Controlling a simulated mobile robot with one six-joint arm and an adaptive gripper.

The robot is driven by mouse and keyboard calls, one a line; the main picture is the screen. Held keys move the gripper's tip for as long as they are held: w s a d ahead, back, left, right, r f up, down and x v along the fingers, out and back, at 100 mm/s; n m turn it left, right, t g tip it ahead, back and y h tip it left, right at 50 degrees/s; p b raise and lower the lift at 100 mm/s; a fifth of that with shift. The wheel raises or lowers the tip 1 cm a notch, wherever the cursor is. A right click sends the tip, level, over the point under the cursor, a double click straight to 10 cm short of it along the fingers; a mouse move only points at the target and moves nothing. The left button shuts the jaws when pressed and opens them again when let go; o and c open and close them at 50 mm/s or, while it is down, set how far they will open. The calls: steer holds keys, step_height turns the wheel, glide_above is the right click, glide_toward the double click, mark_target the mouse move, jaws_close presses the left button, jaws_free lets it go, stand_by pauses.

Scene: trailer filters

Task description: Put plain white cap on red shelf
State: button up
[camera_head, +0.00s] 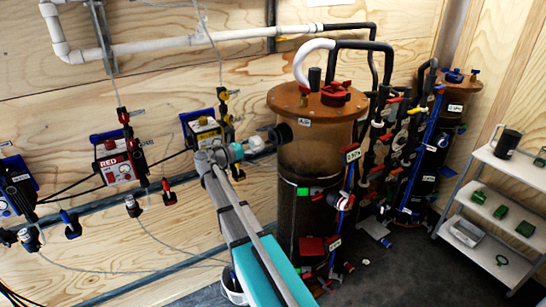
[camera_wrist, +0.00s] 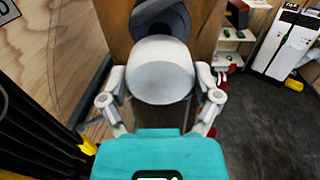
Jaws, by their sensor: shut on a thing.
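The plain white cap (camera_wrist: 160,72) sits between the two fingers of my gripper (camera_wrist: 160,92) in the wrist view. My gripper is shut on it, one finger at each side. In the head view the white cap (camera_head: 255,145) is at the end of my gripper (camera_head: 245,149), beside the dark side port (camera_head: 281,134) of the brown tank (camera_head: 314,150). The port's dark ring (camera_wrist: 163,16) shows just behind the cap; I cannot tell whether they touch. No plainly red shelf shows; the rack (camera_head: 466,224) at the right has pale shelves.
The rack's shelves hold a dark mug (camera_head: 507,144), green items and a grey tray (camera_head: 467,232). Pipes and valves crowd around the tank and a second column (camera_head: 425,160). Red (camera_head: 116,168) and yellow (camera_head: 205,130) boxes hang on the wooden wall. Dark floor is open before the rack.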

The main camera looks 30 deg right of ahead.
steer(key=shift+f, duration=0.15)
steer(key=a+f+b, duration=0.4)
steer(key=f+b, duration=0.8)
steer(key=a+f+b, duration=0.4)
steer(key=f+b, duration=0.8)
steer(key=a+f+b, duration=0.4)
steer(key=f+b, duration=0.7)
steer(key=b, duration=0.1)
steer(key=shift+s+f, duration=0.2)
steer(key=shift+f, duration=0.2)
steer(key=shift+a, duration=0.15)
